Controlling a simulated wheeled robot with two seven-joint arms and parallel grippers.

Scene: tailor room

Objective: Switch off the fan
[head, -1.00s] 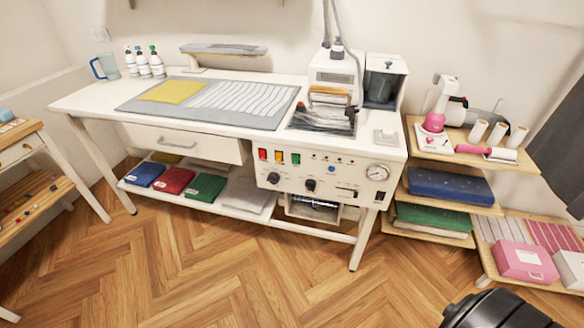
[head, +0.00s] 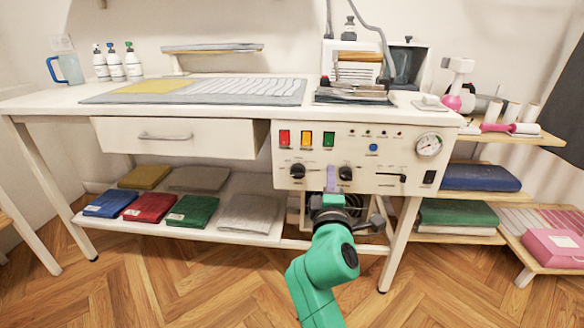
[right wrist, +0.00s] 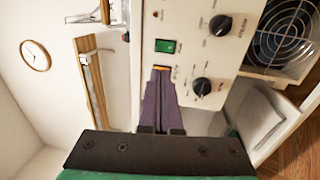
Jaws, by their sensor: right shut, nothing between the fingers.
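A white control panel (head: 400,165) on the front of the worktable has a red switch (head: 284,138), a yellow switch (head: 306,139) and a green switch (head: 328,139) in a row, above two black knobs. My right gripper (head: 331,170) is shut and empty, in front of the panel below the green switch. In the right wrist view its fingertips (right wrist: 162,72) cover most of the yellow switch (right wrist: 161,67), beside the green switch (right wrist: 165,46); contact cannot be told. A round fan grille (right wrist: 285,35) sits below the panel. My left gripper is out of view.
A drawer (head: 180,135) is left of the panel. Folded cloths lie on the lower shelf (head: 235,230). A gauge (head: 428,145) and a lever share the panel. A side shelf (head: 530,135) stands to the right. The wooden floor in front is clear.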

